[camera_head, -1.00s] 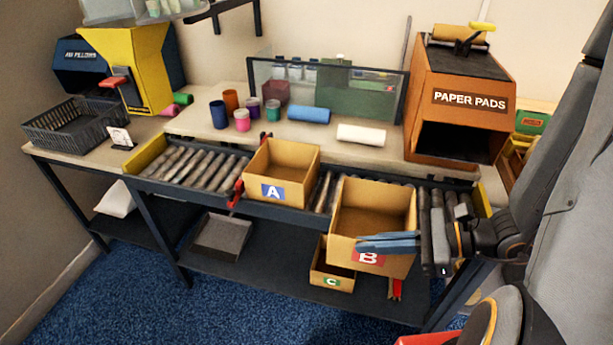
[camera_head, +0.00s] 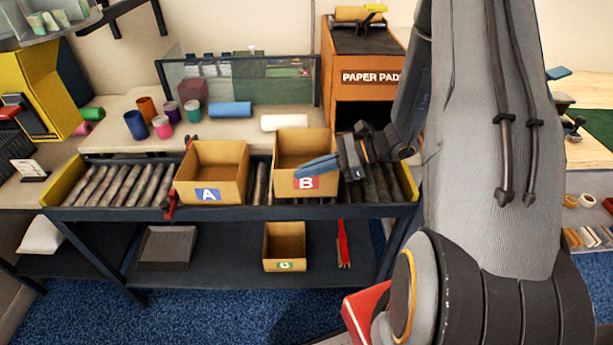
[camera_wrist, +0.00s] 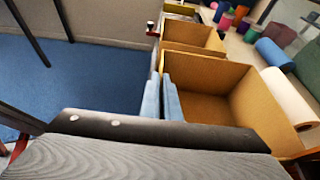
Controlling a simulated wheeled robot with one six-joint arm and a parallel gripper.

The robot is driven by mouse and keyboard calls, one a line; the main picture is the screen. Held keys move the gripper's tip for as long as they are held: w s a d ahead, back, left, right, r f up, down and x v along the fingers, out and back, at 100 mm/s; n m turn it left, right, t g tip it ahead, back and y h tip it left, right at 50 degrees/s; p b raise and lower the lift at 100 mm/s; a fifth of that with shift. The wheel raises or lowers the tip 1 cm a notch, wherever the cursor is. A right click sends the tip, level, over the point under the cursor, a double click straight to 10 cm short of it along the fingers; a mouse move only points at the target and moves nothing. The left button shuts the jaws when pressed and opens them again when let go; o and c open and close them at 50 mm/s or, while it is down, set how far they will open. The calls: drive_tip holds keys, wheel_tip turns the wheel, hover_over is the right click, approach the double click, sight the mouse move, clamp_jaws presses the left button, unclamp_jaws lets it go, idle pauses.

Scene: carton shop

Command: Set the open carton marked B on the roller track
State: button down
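The open carton marked B (camera_head: 289,184) is upright over the right part of the roller track (camera_head: 120,187). I cannot tell whether its bottom rests on the rollers or is slightly above them. My gripper (camera_head: 319,166) has its blue fingers at the front rim of carton B, coming from the right. In the wrist view, the fingers (camera_wrist: 161,98) are close together with the wall of carton B (camera_wrist: 200,75) between them. Carton B looks empty. The carton marked A (camera_head: 212,170) stands open on the track to its left, with a short gap of rollers between them.
A small carton marked C (camera_head: 285,247) and a grey tray (camera_head: 167,248) are on the lower shelf. A red clamp-like part (camera_head: 170,205) is at the track's front rail. A white roll (camera_head: 284,122) and a paper pads box (camera_head: 363,105) are behind the track.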

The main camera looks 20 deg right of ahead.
drive_tip(key=shift+w, duration=0.2)
drive_tip(key=shift+f+p, duration=0.7)
drive_tip(key=shift+f, duration=1.05)
drive_tip(key=c, duration=2)
unclamp_jaws()
drive_tip(key=shift+f, duration=0.1)
